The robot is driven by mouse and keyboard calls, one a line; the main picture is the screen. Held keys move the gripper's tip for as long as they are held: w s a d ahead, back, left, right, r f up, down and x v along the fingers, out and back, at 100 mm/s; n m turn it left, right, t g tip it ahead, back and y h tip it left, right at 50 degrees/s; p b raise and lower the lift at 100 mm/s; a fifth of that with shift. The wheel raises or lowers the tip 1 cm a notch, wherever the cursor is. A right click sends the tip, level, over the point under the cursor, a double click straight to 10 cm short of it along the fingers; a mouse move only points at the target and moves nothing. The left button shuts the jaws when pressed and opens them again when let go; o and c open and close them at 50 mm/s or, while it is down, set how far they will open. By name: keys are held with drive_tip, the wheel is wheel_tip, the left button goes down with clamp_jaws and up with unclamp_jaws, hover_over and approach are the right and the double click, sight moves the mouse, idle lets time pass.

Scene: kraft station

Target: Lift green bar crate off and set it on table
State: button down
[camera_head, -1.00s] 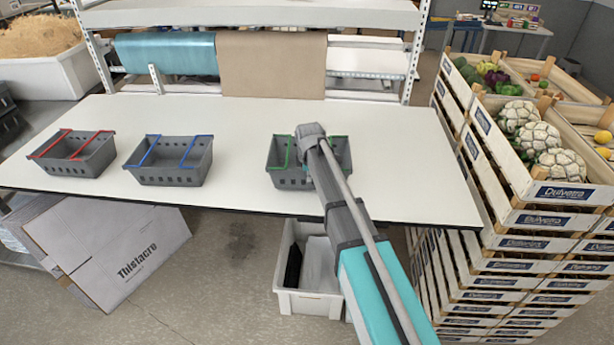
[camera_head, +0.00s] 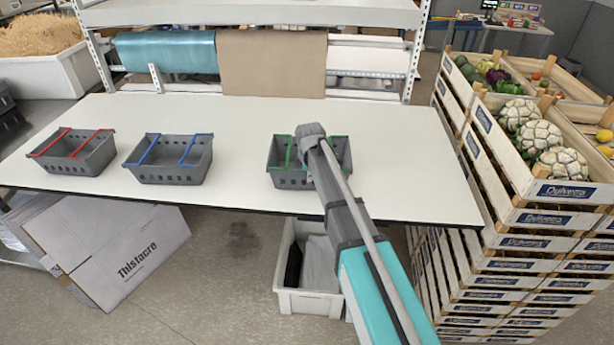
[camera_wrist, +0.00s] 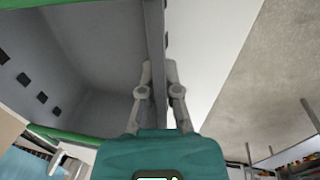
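The green bar crate (camera_head: 287,181) is a grey perforated basket with green bars, sitting upright on the white table (camera_head: 235,120), right of centre in the head view. My arm hides its middle and right part. In the wrist view, its grey inside (camera_wrist: 90,55) fills the upper left, with green bars at the top and lower left. My gripper (camera_wrist: 159,68) has one finger on each side of a crate wall, and the fingers look closed onto it. In the head view my fingers are hidden. I see no clear gap between crate and table.
A blue bar crate (camera_head: 170,173) and a red bar crate (camera_head: 82,163) stand to the left on the table. Stacked wooden vegetable crates (camera_head: 540,219) stand close at the right. A white bin (camera_head: 308,302) is on the floor below. The table is clear between the blue and green crates.

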drive_tip(key=shift+f, duration=0.15)
idle(0.4)
drive_tip(key=c, duration=0.7)
unclamp_jaws()
